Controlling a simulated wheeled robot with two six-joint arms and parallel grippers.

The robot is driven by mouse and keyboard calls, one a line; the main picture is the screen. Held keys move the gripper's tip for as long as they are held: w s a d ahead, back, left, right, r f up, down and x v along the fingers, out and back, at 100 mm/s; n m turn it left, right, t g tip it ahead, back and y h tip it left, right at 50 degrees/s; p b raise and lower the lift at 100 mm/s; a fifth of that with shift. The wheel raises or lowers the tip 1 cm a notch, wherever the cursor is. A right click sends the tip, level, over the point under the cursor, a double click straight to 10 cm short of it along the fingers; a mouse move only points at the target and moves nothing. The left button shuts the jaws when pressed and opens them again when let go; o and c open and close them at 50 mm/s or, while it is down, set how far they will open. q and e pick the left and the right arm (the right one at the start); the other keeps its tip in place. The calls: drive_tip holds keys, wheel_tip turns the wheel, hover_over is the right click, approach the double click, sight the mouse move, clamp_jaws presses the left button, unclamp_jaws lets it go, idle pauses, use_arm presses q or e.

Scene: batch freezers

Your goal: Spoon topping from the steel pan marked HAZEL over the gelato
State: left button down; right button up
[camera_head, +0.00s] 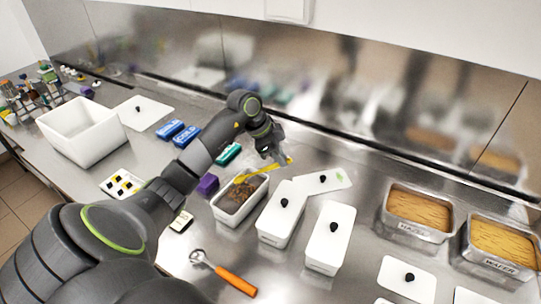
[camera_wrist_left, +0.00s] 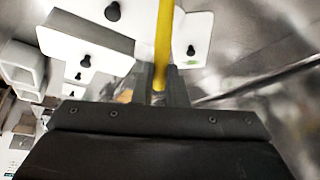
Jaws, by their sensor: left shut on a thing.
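My left gripper (camera_head: 274,153) is shut on a yellow-handled tool (camera_head: 262,171), above the back of an open white tub. The yellow handle (camera_wrist_left: 163,45) stands between the fingers in the left wrist view; whether the tool's end carries anything is not clear. The open tub (camera_head: 222,217) holds a brown, lumpy mass (camera_head: 239,196), apparently the gelato. The steel pan with a label that seems to read HAZEL (camera_head: 412,229) stands to the right, full of tan topping (camera_head: 420,206). My right gripper is not in view.
A steel pan marked WAFER (camera_head: 497,264) stands right of the HAZEL pan. White lidded tubs (camera_head: 282,214) (camera_head: 329,238) lie between the open tub and the pans. An orange-handled scoop (camera_head: 233,280) lies in front. Blue packs (camera_head: 186,136) and a large white bin (camera_head: 83,147) are at left.

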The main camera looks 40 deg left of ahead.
sight(288, 162)
use_arm(q)
drive_tip(key=f+y+b, duration=0.1)
drive_tip(key=w+d+f+g+y, duration=0.1)
drive_tip(key=f, duration=0.1)
drive_tip(key=d+f+g+y+b, duration=0.1)
drive_tip(key=shift+w+f+b, duration=0.2)
drive_tip(key=shift+f+b, duration=0.1)
drive_tip(key=shift+f, duration=0.1)
drive_tip(key=shift+w+r+g+p, duration=0.1)
drive_tip(key=shift+r+g+p, duration=0.2)
drive_tip(key=shift+r+p, duration=0.75)
drive_tip(key=shift+r, duration=0.3)
drive_tip(key=shift+f, duration=0.1)
idle(0.5)
